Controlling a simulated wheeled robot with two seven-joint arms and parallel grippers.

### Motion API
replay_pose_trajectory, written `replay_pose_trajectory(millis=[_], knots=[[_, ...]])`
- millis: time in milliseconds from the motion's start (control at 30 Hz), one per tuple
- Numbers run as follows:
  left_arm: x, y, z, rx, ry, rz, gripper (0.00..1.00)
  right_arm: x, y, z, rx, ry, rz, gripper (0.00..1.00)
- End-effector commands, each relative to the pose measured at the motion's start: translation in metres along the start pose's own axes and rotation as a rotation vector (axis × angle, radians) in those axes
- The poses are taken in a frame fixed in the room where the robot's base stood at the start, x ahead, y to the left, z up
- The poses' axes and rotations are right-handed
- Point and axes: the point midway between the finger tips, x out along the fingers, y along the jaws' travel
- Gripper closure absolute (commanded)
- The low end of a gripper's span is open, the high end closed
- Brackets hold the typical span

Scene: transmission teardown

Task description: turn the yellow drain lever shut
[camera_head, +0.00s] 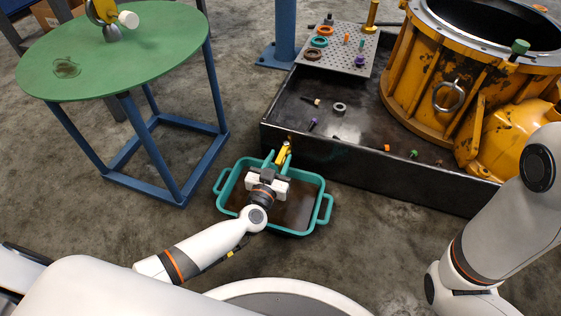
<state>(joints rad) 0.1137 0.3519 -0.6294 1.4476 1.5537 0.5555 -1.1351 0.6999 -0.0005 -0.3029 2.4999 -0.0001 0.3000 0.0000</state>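The yellow drain lever (283,152) is at the near-left wall of the black drip tray (390,172), above the teal pan. My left gripper (274,163) reaches over the teal pan (323,208), with its fingertips right at the lever. The fingers and the lever overlap in this view, so I cannot tell whether they touch or how far the fingers are apart. My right arm shows at the right edge, but its gripper is out of view.
Dark liquid lies in the teal pan. The yellow transmission housing (405,65) stands in the tray, with small parts and a perforated plate (340,48) beside it. A green round table (110,60) on blue legs stands at the left. Open floor lies between.

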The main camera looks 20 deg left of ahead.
Motion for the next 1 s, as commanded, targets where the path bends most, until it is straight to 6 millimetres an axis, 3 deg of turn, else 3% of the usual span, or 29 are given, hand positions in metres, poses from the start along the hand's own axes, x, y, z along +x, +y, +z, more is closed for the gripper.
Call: replay_pose_trajectory(millis=[200, 467, 700, 1000], knots=[[0.015, 0.000, 0.000, -0.001, 0.000, -0.001, 0.62, -0.008, 0.001, 0.003, -0.002, 0.001, -0.001, 0.01], [0.016, 0.000, 0.001, -0.001, 0.000, -0.001, 0.62, -0.008, 0.001, 0.003, -0.003, 0.001, -0.001, 0.01], [0.016, 0.000, 0.001, -0.001, -0.001, -0.001, 0.99, -0.008, 0.000, 0.003, -0.004, 0.000, -0.002, 0.01], [0.017, 0.000, 0.001, -0.001, 0.000, 0.002, 1.00, -0.007, 0.000, 0.002, -0.004, 0.000, -0.001, 0.01]])
